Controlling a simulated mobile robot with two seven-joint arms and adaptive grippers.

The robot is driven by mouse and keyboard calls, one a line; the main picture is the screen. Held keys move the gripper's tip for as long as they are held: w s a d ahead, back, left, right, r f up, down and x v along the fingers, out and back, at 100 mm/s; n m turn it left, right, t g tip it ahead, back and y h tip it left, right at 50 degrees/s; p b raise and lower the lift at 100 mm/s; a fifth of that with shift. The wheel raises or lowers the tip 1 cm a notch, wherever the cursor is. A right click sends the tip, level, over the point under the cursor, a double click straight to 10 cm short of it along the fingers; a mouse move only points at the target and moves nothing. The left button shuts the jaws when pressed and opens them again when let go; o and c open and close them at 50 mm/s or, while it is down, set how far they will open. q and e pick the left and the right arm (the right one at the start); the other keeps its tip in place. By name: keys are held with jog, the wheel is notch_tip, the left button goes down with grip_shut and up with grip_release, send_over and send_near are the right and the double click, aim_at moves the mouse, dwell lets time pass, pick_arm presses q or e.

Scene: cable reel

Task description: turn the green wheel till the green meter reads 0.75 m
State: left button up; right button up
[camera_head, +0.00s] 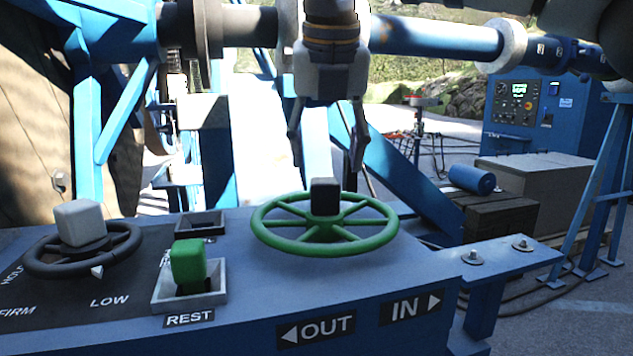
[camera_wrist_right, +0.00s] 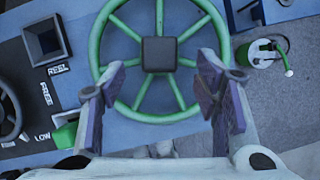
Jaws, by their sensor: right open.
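The green wheel (camera_head: 325,236) lies flat on the blue console, with spokes and a dark square block (camera_head: 325,196) standing at its hub. My right gripper (camera_head: 325,160) points down above the wheel, open and empty, its fingers spread wider than the block. In the right wrist view the fingers (camera_wrist_right: 166,82) reach over the near half of the green wheel (camera_wrist_right: 138,108), either side of the dark block (camera_wrist_right: 159,54) and short of it. I see no green meter that I can read. My left gripper is not in view.
On the console (camera_head: 250,268) are a green lever block (camera_head: 188,262) in a tray marked REST, an empty square socket (camera_head: 200,224) and a dark wheel (camera_head: 83,262) with a pale knob. OUT and IN labels sit on the front. A blue cabinet (camera_head: 548,105) stands behind right.

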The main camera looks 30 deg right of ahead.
aim_at(324, 180)
jog(key=x, duration=0.6)
jog(key=shift+w+f, duration=0.15)
jog(key=shift+w, duration=0.05)
grip_shut()
